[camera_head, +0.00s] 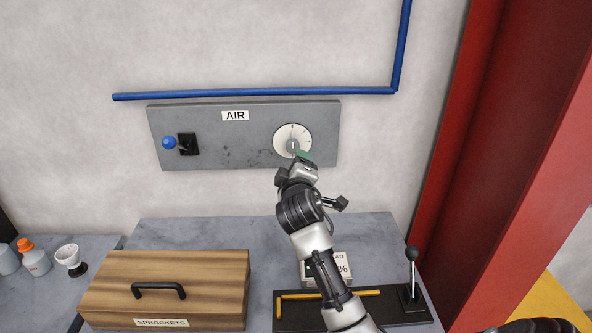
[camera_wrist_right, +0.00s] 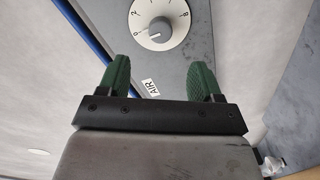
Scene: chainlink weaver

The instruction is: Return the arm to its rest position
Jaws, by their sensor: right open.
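My right arm reaches up from the bottom of the head view. Its gripper (camera_head: 303,155) is in front of the lower edge of the white dial (camera_head: 292,141) on the grey AIR panel (camera_head: 235,149). In the right wrist view the two green fingers (camera_wrist_right: 159,68) are spread apart with nothing between them. The dial shows beyond the fingertips in that view (camera_wrist_right: 160,20), apart from them. Its grey knob seems to point near the 0 mark. My left gripper is not in view.
A blue pipe (camera_head: 250,94) runs above the panel, which also carries a blue-knobbed lever (camera_head: 170,143). Below stand a wooden SPROCKETS box (camera_head: 165,275), a black lever (camera_head: 412,255) and a partly hidden sign (camera_head: 343,269). A red post (camera_head: 470,130) rises at right. The bench's back is clear.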

